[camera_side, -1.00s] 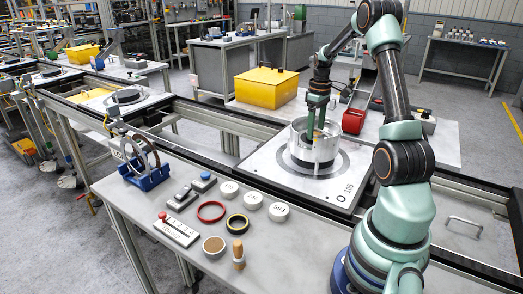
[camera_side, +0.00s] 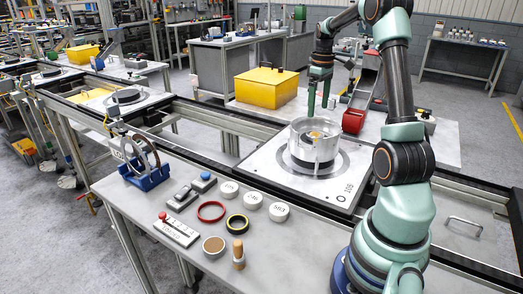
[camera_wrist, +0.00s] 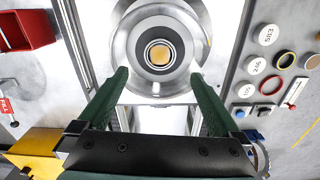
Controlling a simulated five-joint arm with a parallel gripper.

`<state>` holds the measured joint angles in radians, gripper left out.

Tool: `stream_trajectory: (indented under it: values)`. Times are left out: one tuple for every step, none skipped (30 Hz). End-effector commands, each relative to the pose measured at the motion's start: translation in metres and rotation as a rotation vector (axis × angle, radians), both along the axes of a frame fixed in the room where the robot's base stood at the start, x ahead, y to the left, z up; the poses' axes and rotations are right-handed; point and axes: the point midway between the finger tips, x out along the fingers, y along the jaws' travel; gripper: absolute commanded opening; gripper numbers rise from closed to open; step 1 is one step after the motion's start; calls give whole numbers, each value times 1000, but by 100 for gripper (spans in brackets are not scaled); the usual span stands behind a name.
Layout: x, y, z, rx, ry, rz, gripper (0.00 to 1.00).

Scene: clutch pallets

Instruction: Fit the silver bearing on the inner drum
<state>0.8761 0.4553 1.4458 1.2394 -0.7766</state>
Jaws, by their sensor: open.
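The inner drum (camera_side: 311,158) stands inside a clear-walled round housing (camera_side: 297,138) on the pallet. In the wrist view, the drum (camera_wrist: 142,57) shows from above with an amber centre (camera_wrist: 159,55). A thin silver ring (camera_wrist: 158,42) circles that centre; it looks like the silver bearing lying flat on the drum, but I cannot be sure. My gripper (camera_side: 318,103) is raised above and behind the housing, clear of it. In the wrist view, my gripper (camera_wrist: 159,76) is open, with nothing between its fingers. I see no loose silver bearing on the bench.
The front bench holds a red ring (camera_side: 211,211), a black-and-yellow ring (camera_side: 237,225), white numbered discs (camera_side: 253,201) and a blue stand (camera_side: 147,178) with rings. A yellow box (camera_side: 266,88) and a red bin (camera_side: 353,121) stand behind. Space above the housing is free.

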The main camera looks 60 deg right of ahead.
Motion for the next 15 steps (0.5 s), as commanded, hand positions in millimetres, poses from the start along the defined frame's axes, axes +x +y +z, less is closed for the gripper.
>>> stream_trajectory:
  values:
    - [1,-1,11,-3,-3,0,100]
    - [1,-1,16,-3,-3,0,100]
    - [0,0,23,-2,-2,0,100]
    - [0,0,27,-2,-2,0,100]
    - [0,0,32,-2,-2,0,100]
    - [0,0,36,-2,-2,0,100]
    - [0,0,39,-2,-2,0,100]
    - [0,0,42,-1,-1,0,100]
    - [0,0,45,-1,-1,0,100]
    - [0,0,47,-1,-1,0,100]
    - [1,1,48,-2,-2,1,100]
    - [2,4,51,-3,-4,3,100]
    - [5,8,53,-8,-6,6,100]
    - [7,14,56,-13,-12,8,100]
    - [12,24,59,-21,-20,13,100]
